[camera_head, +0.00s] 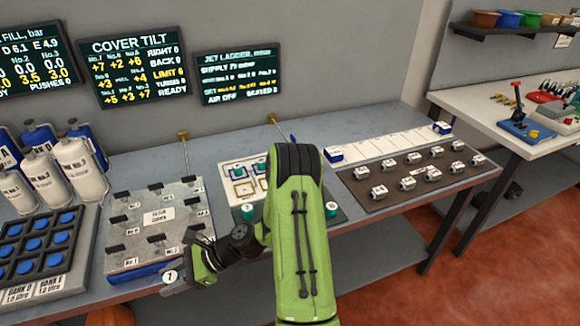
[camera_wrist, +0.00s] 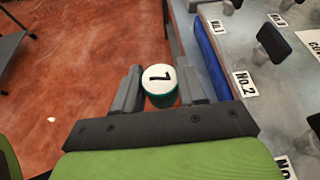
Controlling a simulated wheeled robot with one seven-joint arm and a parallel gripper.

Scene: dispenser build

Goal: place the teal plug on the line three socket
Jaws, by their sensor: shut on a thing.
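My gripper (camera_wrist: 160,90) is shut on the teal plug (camera_wrist: 159,84), a short cylinder with teal sides and a white top marked with a numeral that looks like 7. In the head view the plug's white top (camera_head: 170,276) shows at the end of my gripper (camera_head: 182,280), at the front edge of the grey cover plate. In the wrist view it hangs over the red floor, just left of the bench edge. A pale card with square outlines (camera_head: 227,170) lies mid-bench, partly hidden by my arm. I cannot tell which spot is the line three socket.
Teal round pieces (camera_head: 331,209) sit on a dark green mat beside my arm. The cover plate (camera_head: 130,262) carries several black knobs. White canisters (camera_head: 80,170) and a blue-button panel (camera_head: 40,240) stand left. A brown mat (camera_head: 385,205) with labelled blocks lies right.

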